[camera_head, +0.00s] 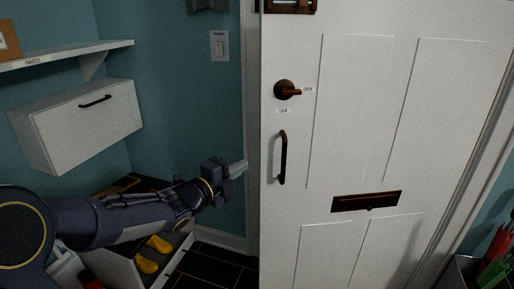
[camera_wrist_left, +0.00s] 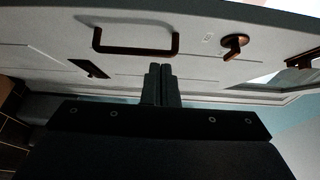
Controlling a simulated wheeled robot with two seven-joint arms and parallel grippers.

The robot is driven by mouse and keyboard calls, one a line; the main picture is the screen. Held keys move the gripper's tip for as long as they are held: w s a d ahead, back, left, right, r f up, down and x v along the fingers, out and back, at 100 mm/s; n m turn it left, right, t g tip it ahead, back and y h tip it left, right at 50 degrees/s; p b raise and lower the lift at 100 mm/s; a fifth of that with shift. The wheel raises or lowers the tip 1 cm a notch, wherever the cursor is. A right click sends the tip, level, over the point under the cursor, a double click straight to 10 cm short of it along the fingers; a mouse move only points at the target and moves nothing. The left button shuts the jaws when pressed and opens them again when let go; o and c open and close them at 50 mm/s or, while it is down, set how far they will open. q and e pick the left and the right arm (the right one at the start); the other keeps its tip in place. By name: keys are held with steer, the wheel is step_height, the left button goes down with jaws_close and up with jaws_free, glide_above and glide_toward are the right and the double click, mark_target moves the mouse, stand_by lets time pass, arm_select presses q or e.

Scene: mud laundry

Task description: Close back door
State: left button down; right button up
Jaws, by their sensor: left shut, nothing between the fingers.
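The back door (camera_head: 350,120) is a white panelled door filling the middle and right of the head view. It carries a dark vertical pull handle (camera_head: 282,158), a bronze lock knob (camera_head: 287,90) above it and a mail slot (camera_head: 366,201). My left gripper (camera_head: 240,167) is shut and empty, just left of the door's left edge, level with the pull handle. In the left wrist view the shut fingers (camera_wrist_left: 160,84) point at the door face (camera_wrist_left: 215,70), below the pull handle (camera_wrist_left: 135,48). Whether they touch the door I cannot tell. My right gripper is not in view.
A white wall cabinet (camera_head: 80,122) and a shelf (camera_head: 65,56) are on the teal wall at left. A low open shoe drawer (camera_head: 140,268) with yellow shoes stands below my left arm. An umbrella stand (camera_head: 458,272) is at the lower right. Dark floor shows between.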

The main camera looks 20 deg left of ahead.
arm_select(q)
glide_toward(268, 142)
steer(key=w+d, duration=0.1)
steer(key=d, duration=0.3)
steer(key=w+p, duration=0.1)
steer(key=w+a+p, duration=0.1)
steer(key=w, duration=0.1)
steer(key=shift+w+a, duration=0.2)
steer(key=shift+w, duration=0.05)
steer(key=shift+w+a, duration=0.15)
steer(key=shift+w, duration=0.3)
